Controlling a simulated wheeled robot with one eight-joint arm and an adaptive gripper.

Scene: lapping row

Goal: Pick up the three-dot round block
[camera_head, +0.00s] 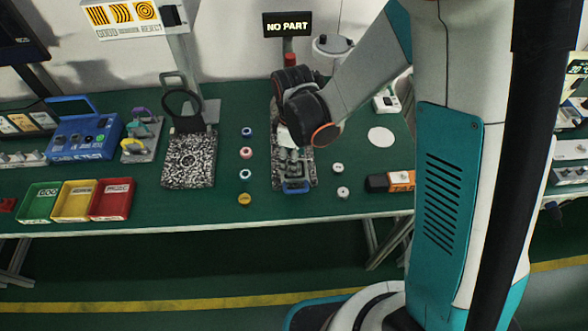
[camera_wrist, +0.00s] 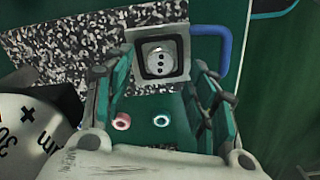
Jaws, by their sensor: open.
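The three-dot round block (camera_wrist: 160,57) is pale with several dark marks in a row. It sits inside a dark square frame on a light plate, on a black-and-white speckled slab (camera_wrist: 95,50), in the wrist view. My gripper (camera_wrist: 163,85) is open, with one finger on each side of the block's line and nothing between them. In the head view my gripper (camera_head: 289,155) points down over the speckled slab (camera_head: 279,178), and the block is hidden or too small to tell there.
A blue handle (camera_wrist: 222,42) rises at the slab's edge. Rounds with a blue ring (camera_head: 246,131), a pink ring (camera_head: 246,153) and a yellow face (camera_head: 244,199) stand left of the slab. White rounds (camera_head: 338,168) and an orange-black item (camera_head: 398,180) lie right. Another speckled slab (camera_head: 190,172) stands left.

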